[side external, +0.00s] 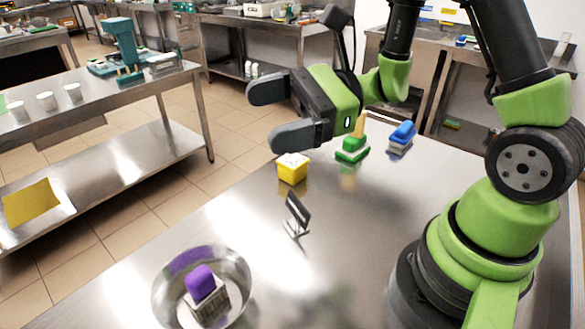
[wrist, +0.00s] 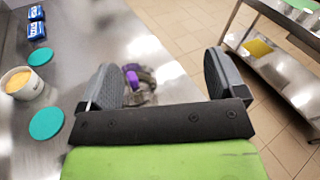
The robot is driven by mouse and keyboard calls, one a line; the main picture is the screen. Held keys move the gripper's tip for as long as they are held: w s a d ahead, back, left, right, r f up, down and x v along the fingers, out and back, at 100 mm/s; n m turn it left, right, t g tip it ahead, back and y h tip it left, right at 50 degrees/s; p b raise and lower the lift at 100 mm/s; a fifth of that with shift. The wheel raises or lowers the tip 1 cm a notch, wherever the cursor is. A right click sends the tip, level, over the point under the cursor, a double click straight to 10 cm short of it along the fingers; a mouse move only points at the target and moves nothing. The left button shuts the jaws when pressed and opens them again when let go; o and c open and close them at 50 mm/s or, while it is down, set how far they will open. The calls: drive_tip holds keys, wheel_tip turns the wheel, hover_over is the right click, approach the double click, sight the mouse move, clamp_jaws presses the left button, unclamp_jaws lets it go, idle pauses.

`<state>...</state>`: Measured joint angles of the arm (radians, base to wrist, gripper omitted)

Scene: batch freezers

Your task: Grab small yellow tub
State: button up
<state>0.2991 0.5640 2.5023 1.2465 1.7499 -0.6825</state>
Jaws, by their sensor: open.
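The small yellow tub (side external: 293,171), boxy with a pale top, stands on the steel table in the side view, near its far left edge. My gripper (side external: 263,118) is open and empty, its two fingers spread above and a little left of the tub. The lower finger looks close to the tub in the picture, but I cannot tell the gap in depth. The open gripper (wrist: 158,70) also shows in the wrist view, with nothing held between its fingers. I cannot make out the yellow tub in the wrist view.
A metal bowl (side external: 158,296) holding a purple-topped block (side external: 200,282) stands at the front. A small dark stand (side external: 297,214), a green block stack (side external: 352,150) and a blue-topped block (side external: 402,136) are nearby. The wrist view shows a white cup (wrist: 28,90) and a teal disc (wrist: 46,123).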

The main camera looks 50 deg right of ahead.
drive_tip(key=w+d+f+m+t+h, duration=0.4)
drive_tip(key=d+f+m+t+h, duration=0.15)
drive_tip(key=f+m, duration=0.2)
drive_tip(key=m+h, duration=0.7)
drive_tip(key=h, duration=0.2)
approach(297, 162)
drive_tip(key=shift+w+a+f, duration=0.1)
drive_tip(key=shift+w+a, duration=0.15)
drive_tip(key=shift+w, duration=0.25)
drive_tip(key=shift+w+a, duration=0.3)
drive_tip(key=shift+w, duration=0.2)
drive_tip(key=x, duration=0.3)
drive_tip(key=shift+w+d+f, duration=0.1)
drive_tip(key=shift+d+f, duration=0.05)
drive_tip(key=shift+d+x, duration=0.2)
drive_tip(key=shift+x, duration=1.4)
drive_tip(key=shift+d+x, duration=0.25)
drive_tip(key=shift+x, duration=1.35)
drive_tip(key=shift+f, duration=0.15)
drive_tip(key=shift+c, duration=0.2)
drive_tip(key=c, duration=1)
